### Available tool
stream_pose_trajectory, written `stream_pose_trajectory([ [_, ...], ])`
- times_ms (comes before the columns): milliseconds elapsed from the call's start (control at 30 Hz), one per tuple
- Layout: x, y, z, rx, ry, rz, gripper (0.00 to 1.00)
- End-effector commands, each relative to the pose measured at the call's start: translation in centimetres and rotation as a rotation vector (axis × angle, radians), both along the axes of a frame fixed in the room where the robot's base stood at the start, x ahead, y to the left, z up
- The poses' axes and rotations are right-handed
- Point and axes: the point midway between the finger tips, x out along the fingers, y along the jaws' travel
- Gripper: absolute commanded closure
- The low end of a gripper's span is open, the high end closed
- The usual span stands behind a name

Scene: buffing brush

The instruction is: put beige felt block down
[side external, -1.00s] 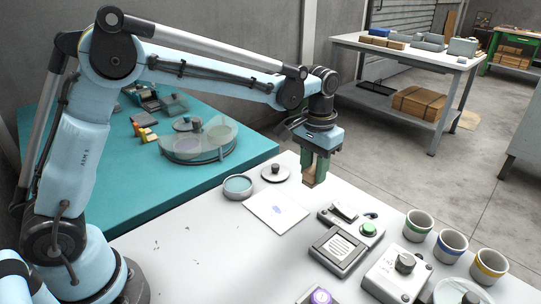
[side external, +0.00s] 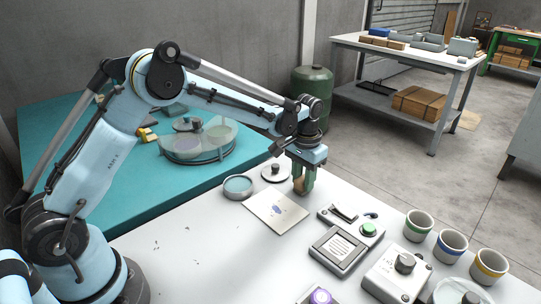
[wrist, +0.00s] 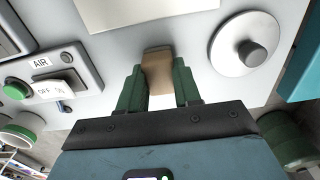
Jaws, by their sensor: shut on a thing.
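The beige felt block (wrist: 157,72) sits between the green fingers of my gripper (wrist: 159,88) in the wrist view. My gripper (side external: 303,180) is shut on the block, which shows as a brown-beige piece (side external: 299,186) between the fingers in the side view. The block is low over the white table (side external: 215,240), near the right corner of a white card (side external: 276,212) with a blue mark. I cannot tell whether its lower end touches the table.
A round lid with a dark knob (side external: 274,172) and an open round tin (side external: 238,187) stand close by on the left. A switch box with a green button (side external: 369,230) is to the right. Several cups (side external: 451,247) stand farther right. White table is bare at front left.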

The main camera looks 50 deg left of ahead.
Motion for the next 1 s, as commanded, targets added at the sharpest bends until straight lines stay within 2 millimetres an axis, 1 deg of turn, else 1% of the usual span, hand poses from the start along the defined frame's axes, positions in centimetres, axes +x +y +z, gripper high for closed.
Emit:
stream_pose_trajectory([
  [200,0.0,0.0,-0.3,0.0,0.0,0.0,1.0],
  [233,0.0,0.0,-0.3,0.0,0.0,0.0,0.66],
  [300,0.0,0.0,-0.3,0.0,0.0,0.0,0.55],
  [400,0.0,0.0,-0.3,0.0,0.0,0.0,0.42],
  [667,0.0,0.0,-0.2,0.0,0.0,0.0,0.42],
  [767,0.0,0.0,0.2,0.0,0.0,0.0,0.42],
  [867,0.0,0.0,1.5,0.0,0.0,0.0,0.42],
  [1000,0.0,0.0,4.2,0.0,0.0,0.0,0.42],
])
